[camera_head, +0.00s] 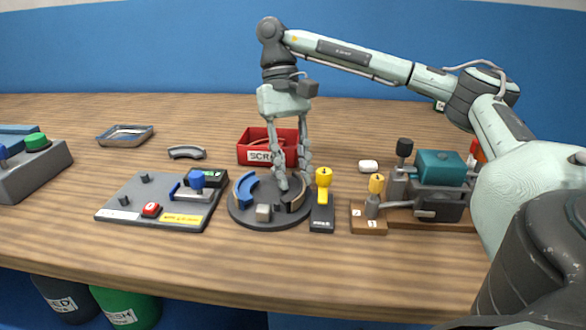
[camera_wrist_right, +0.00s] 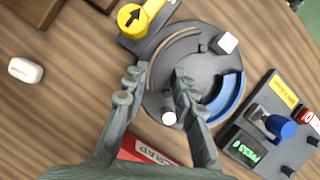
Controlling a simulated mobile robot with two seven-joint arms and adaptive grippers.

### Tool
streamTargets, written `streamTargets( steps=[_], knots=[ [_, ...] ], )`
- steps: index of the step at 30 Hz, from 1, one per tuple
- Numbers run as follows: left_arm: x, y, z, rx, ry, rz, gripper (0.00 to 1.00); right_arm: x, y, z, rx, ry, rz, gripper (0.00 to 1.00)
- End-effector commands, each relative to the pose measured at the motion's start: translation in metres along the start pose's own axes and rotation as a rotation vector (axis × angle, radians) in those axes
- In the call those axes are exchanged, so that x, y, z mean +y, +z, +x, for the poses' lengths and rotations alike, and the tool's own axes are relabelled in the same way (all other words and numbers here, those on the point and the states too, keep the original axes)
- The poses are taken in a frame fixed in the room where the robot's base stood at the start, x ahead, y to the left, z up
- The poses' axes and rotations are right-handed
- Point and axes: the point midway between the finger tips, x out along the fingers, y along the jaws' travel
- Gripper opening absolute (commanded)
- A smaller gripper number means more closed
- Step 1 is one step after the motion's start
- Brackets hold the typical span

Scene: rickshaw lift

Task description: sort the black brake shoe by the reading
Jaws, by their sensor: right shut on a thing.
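The black brake shoe, a dark curved piece with a tan lining edge (camera_head: 294,199), stands on the round dark turntable (camera_head: 262,222). It also shows in the right wrist view (camera_wrist_right: 172,56). My right gripper (camera_head: 293,181) reaches down over the turntable, its fingers on either side of this shoe and shut on it. The gauge plate (camera_head: 140,205) left of the turntable has a small display (camera_head: 210,177); its green characters in the right wrist view (camera_wrist_right: 245,150) are too small to read surely. My left gripper is not in view.
A blue shoe (camera_head: 246,190) sits on the turntable's left. A red SCRAP box (camera_head: 252,156) stands behind. A grey shoe (camera_head: 187,152) and metal tray (camera_head: 125,136) lie back left. A yellow-knobbed switch (camera_head: 322,204) and vise-like fixture (camera_head: 440,190) stand right. Bins (camera_head: 125,308) hang below the front edge.

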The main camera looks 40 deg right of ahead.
Motion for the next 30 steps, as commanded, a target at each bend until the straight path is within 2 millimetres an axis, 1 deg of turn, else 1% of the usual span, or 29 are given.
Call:
streamTargets(
  steps=[11, 12, 17, 18, 24, 28, 30],
  knots=[
    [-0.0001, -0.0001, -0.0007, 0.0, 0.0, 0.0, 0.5, -0.0001, -0.0004, 0.001, 0.0, 0.0, -0.001, 0.0],
    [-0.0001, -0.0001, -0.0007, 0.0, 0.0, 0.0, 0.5, -0.0001, -0.0004, 0.0009, 0.0, 0.0, -0.001, 0.27],
    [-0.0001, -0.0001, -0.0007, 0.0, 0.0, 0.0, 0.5, -0.0001, -0.0004, 0.001, 0.0, 0.0, -0.001, 0.47],
    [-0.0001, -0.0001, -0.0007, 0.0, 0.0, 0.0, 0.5, -0.0001, -0.0004, 0.001, 0.0, 0.0, -0.001, 0.5],
    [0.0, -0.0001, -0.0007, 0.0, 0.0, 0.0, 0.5, -0.0001, -0.0005, 0.0011, 0.0, 0.0, 0.0, 0.5],
    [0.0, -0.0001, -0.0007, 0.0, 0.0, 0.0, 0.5, 0.0, -0.0006, 0.0014, 0.0, 0.001, 0.0, 0.66],
    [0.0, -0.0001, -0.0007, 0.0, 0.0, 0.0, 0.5, 0.0, -0.0006, 0.0013, 0.0, 0.0, 0.0, 0.68]
  ],
)
